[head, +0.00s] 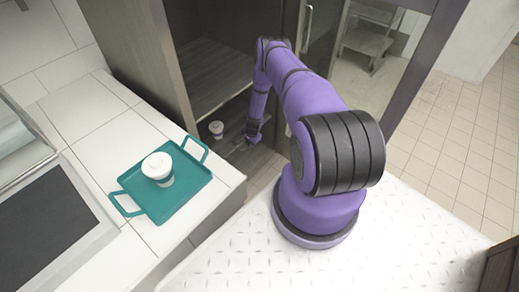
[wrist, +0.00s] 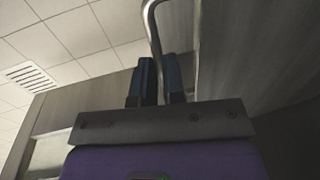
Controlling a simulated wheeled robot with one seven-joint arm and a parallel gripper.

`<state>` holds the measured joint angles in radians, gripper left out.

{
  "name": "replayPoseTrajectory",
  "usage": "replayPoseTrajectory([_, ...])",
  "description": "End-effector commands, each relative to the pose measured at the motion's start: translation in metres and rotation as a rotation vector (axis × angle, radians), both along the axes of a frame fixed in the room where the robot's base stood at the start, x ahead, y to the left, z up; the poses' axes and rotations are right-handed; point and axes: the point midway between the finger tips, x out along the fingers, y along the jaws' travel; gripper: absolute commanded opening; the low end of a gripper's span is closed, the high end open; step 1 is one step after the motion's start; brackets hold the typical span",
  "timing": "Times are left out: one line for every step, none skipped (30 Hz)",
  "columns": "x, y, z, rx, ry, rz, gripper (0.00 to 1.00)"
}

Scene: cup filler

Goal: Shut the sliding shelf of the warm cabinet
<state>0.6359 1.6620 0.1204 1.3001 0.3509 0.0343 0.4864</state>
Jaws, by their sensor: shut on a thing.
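The warm cabinet (head: 145,55) stands open in the head view, with dark wooden sides and shelves. Its low sliding shelf (head: 250,162) appears to stick out at the front, and a white lidded cup (head: 216,128) stands on it. My gripper (head: 252,138) is down by this shelf, to the right of the cup. In the wrist view my gripper (wrist: 161,82) has its two dark fingers shut around a curved metal bar handle (wrist: 151,22). My arm hides part of the shelf, and the handle is too small to make out in the head view.
A teal tray (head: 190,197) bearing another white cup (head: 158,168) sits on the tiled counter (head: 85,115) at left. A glass door (head: 325,40) stands right of the cabinet opening. Open tiled floor (head: 460,150) lies at right.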

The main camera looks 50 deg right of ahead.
Motion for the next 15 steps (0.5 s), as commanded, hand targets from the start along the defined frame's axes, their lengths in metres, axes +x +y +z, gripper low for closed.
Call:
replayPoseTrajectory([0.011, 0.001, 0.0, -0.002, -0.003, 0.004, 0.0])
replayPoseTrajectory([0.016, 0.002, 0.0, -0.003, -0.002, 0.004, 0.0])
replayPoseTrajectory([0.021, 0.002, 0.0, -0.003, -0.002, 0.004, 0.0])
replayPoseTrajectory([0.025, 0.002, 0.0, -0.002, -0.002, 0.003, 0.0])
replayPoseTrajectory([0.029, 0.002, 0.001, -0.002, -0.003, 0.003, 0.0])
replayPoseTrajectory([0.033, 0.003, 0.001, -0.001, -0.002, 0.002, 0.0])
replayPoseTrajectory([0.036, 0.003, 0.001, -0.001, -0.002, 0.002, 0.0])
replayPoseTrajectory([0.038, 0.002, 0.001, -0.002, -0.002, 0.002, 0.0])
replayPoseTrajectory([0.041, 0.003, 0.001, -0.002, -0.002, 0.002, 0.0])
replayPoseTrajectory([0.042, 0.003, 0.001, -0.002, -0.002, 0.002, 0.0])
replayPoseTrajectory([0.044, 0.003, 0.001, -0.001, -0.001, 0.002, 0.0])
replayPoseTrajectory([0.045, 0.003, 0.001, -0.001, -0.001, 0.001, 0.0])
replayPoseTrajectory([0.046, 0.003, 0.001, -0.001, -0.002, 0.001, 0.0])
replayPoseTrajectory([0.047, 0.003, 0.001, -0.001, -0.002, 0.0, 0.0])
replayPoseTrajectory([0.048, 0.003, 0.001, -0.001, -0.003, 0.0, 0.0])
